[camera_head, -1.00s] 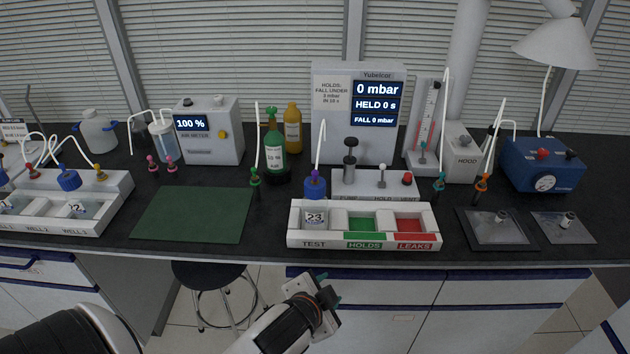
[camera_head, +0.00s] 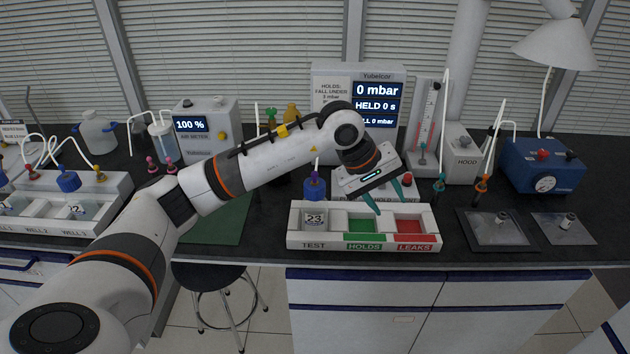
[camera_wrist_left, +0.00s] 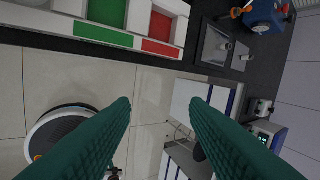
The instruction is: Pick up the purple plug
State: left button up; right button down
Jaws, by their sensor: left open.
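A small purple plug (camera_head: 314,174) with a white tube rising from it appears to sit on top of the blue cap (camera_head: 314,188) at the TEST end of the white tray (camera_head: 300,236). A label reading 23 shows in that compartment. My left gripper (camera_head: 392,204) is open, to the right of the plug, with its teal fingers pointing down above the HOLDS and LEAKS compartments. In the left wrist view the open fingers (camera_wrist_left: 160,103) have nothing between them, only floor behind. The plug does not show there. My right gripper is not in view.
A teal plug (camera_head: 439,184) and an orange plug (camera_head: 482,184) stand right of the tray. A green mat (camera_head: 225,225) is at the left.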

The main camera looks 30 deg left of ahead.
aim_at(315, 173)
pick_arm(q)
jog(key=a+r+y, duration=0.3)
jog(key=a+y, duration=0.1)
jog(key=a, duration=0.4)
jog(key=a+r+y, duration=0.2)
jog(key=a+y, duration=0.1)
jog(key=a, duration=0.5)
jog(key=shift+g, duration=0.3)
jog(key=x, duration=0.2)
jog(key=p+x, duration=0.1)
jog(key=x, duration=0.1)
jog(key=a+p+x, duration=0.1)
jog(key=x, duration=0.1)
jog(key=shift+w+r, duration=0.15)
jog(key=shift+w, duration=0.3)
jog(key=p+x, duration=0.2)
jog(key=x, duration=0.2)
jog(key=shift+w, duration=0.25)
jog(key=shift+w+a+f+p, duration=0.15)
jog(key=shift+f+p, duration=0.15)
jog(key=shift+f, duration=0.4)
jog(key=shift+y, duration=0.3)
grip_shut()
